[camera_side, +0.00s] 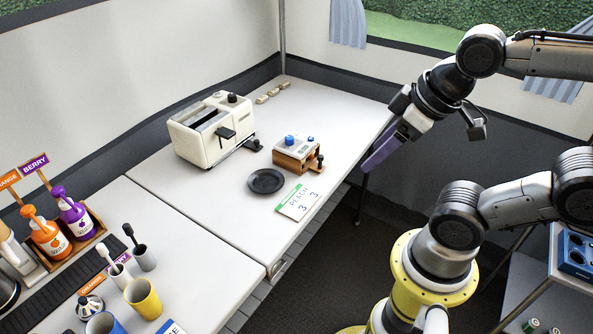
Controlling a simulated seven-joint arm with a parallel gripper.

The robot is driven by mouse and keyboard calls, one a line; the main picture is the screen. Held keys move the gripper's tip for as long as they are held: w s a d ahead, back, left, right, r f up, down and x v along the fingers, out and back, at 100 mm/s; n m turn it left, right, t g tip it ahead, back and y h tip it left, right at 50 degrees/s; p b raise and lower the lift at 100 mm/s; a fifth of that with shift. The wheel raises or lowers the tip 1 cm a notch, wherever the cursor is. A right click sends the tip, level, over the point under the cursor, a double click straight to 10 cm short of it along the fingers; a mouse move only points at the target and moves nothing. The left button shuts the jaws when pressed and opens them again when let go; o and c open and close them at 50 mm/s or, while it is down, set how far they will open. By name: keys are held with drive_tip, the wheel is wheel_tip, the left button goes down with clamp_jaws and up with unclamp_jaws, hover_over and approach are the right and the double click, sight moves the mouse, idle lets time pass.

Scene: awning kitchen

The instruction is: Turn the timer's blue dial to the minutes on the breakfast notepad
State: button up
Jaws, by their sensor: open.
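The timer (295,155) is a small wooden box with a pale top, standing on the white counter. Its blue dial (289,140) sits on the left of the top; the setting is too small to read. A notepad card (299,201) with a green header lies in front of the timer near the counter edge. It reads "PEACH" with "3" and "3" below. My gripper (378,158) is open, to the right of the timer and beyond the counter edge, apart from everything. Its purple fingers point down and left.
A cream toaster (212,130) stands left of the timer. A dark plate (266,181) lies between them and the notepad. Purple (78,217) and orange (48,237) bottles and several cups stand at lower left. The counter right of the timer is clear.

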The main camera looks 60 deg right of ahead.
drive_tip(key=w+d+r+n, duration=0.2)
drive_tip(key=w+r+n, duration=0.2)
drive_tip(key=w+r, duration=0.3)
drive_tip(key=w+d+r+n, duration=0.2)
drive_tip(key=w+r+n, duration=0.15)
drive_tip(key=w, duration=0.55)
drive_tip(key=g, duration=0.5)
hover_over(289, 137)
wheel_tip(289, 137, down, 21)
drive_tip(key=shift+n, duration=0.25)
wheel_tip(289, 137, down, 13)
drive_tip(key=shift+r, duration=0.1)
drive_tip(key=shift+c, duration=0.2)
